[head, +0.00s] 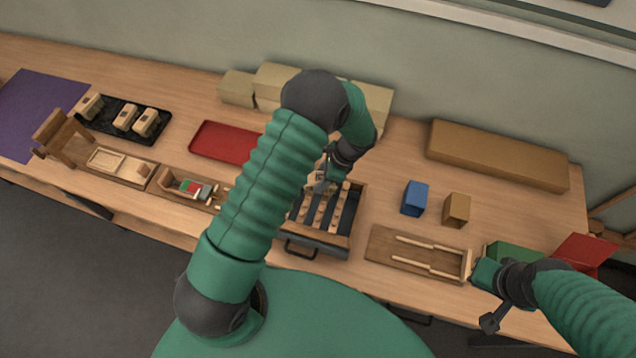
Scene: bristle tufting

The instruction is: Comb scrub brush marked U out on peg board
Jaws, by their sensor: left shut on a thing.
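My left gripper (325,180) is shut on a small pale wooden block (317,186), which looks like a brush; its letter cannot be read. The gripper is low over the back left part of a dark framed tray (345,238) with several light slats, possibly the peg board. Whether the block touches the slats cannot be told. My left arm hides the tray's left side. Other pale blocks with dark marks (147,121) sit on a black tray (112,134) at the far left. My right gripper (480,275) is by the front right edge, its jaws unclear.
A wooden board with two rods (425,255) lies right of the tray. Blue (415,198) and brown (456,209) blocks stand behind it. A red tray (222,143), small fixtures (122,166) and a purple mat (35,112) lie left. A long brown block (497,155) stands back right.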

